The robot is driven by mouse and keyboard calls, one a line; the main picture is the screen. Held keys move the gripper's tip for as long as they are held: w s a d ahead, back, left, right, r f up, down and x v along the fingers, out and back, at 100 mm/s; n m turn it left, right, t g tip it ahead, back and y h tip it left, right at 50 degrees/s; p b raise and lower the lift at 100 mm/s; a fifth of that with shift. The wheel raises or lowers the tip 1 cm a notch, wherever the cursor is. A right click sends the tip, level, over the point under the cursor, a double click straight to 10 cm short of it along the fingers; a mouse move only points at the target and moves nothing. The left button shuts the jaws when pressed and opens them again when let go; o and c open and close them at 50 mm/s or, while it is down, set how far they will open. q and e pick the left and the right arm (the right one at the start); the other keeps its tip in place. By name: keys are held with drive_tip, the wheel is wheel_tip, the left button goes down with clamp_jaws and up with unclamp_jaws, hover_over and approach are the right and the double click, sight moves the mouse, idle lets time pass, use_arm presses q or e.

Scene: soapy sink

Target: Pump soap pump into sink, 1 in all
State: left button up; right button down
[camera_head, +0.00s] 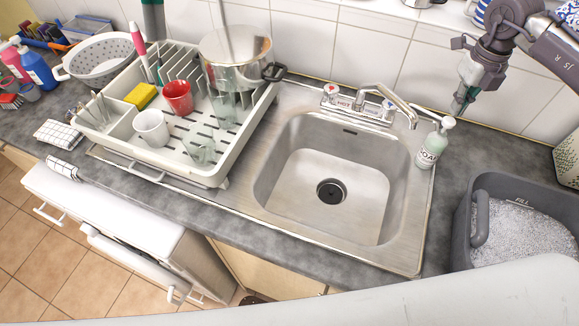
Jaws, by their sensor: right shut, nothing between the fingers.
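The soap pump (433,146) is a pale green bottle with a white label and a pump head, upright at the right rim of the sink. Its spout points left over the basin. The steel sink (330,160) looks empty, with a dark drain near its middle. My right gripper (459,106) comes in from the upper right, shut and empty, pointing down. In the picture it is just above and right of the pump head, apart from it. My left gripper is not in view.
The faucet (385,97) stands behind the basin, close left of the pump. A drying rack (225,170) with cups, glasses and a pot fills the left. A grey tub (468,235) of pale granules stands at right. Counter between pump and tub is bare.

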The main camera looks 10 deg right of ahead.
sight(450, 120)
drive_tip(key=shift+f, duration=0.1)
drive_tip(key=shift+f+b, duration=1.2)
drive_tip(key=shift+f, duration=0.55)
drive_tip(key=shift+s, duration=0.1)
drive_tip(key=shift+r, duration=0.1)
drive_tip(key=shift+r+p, duration=1.35)
drive_tip(key=shift+r, duration=0.3)
drive_tip(key=shift+r, duration=0.1)
wheel_tip(450, 120, up, 6)
drive_tip(key=p, duration=0.4)
